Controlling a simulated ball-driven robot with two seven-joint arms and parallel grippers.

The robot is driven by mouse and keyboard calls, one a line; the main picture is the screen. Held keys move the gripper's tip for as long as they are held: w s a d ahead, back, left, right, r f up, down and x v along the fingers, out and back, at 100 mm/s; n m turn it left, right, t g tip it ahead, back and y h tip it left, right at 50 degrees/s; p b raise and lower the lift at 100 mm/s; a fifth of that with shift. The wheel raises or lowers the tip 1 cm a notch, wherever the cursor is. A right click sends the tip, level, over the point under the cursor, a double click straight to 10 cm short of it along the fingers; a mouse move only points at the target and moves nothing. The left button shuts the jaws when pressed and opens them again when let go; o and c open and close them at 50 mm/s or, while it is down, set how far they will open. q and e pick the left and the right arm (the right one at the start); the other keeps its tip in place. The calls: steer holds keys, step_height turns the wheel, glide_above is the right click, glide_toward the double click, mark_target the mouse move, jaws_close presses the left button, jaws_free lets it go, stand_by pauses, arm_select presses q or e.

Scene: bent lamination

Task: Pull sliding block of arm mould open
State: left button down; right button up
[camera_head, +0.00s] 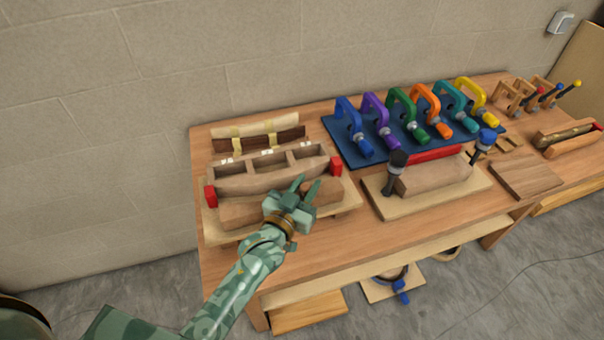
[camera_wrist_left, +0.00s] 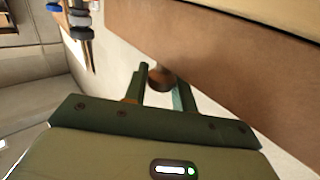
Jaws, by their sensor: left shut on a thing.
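The arm mould stands at the left end of the workbench on a pale baseboard (camera_head: 218,238). Its fixed rear part (camera_head: 250,182) is a curved wooden form with open compartments and red end pieces. The sliding block (camera_head: 240,213) is the brown wooden block in front of it, partly covered by my left gripper (camera_head: 306,184). In the left wrist view, a dark round knob (camera_wrist_left: 160,77) sits between the two green fingers, against the long brown block face (camera_wrist_left: 235,75). My left gripper is shut on this knob. My right gripper is out of view.
Strips tied with pale bands (camera_head: 256,132) lie behind the mould. A blue mat (camera_head: 345,152) with several coloured clamps lies to the right. Another mould with a wooden block (camera_head: 435,177) and black-handled clamp stands right of my gripper. The workbench (camera_head: 330,239) front edge is clear.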

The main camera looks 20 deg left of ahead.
arm_select(q)
steer(key=c, duration=1.2)
jaws_free()
steer(key=shift+w, duration=0.1)
steer(key=shift+a, duration=0.1)
steer(key=s+a, duration=0.1)
steer(key=s, duration=0.4)
steer(key=s+a, duration=0.1)
steer(key=s, duration=0.4)
steer(key=s+a+p, duration=0.1)
steer(key=s, duration=0.5)
steer(key=shift+f, duration=0.1)
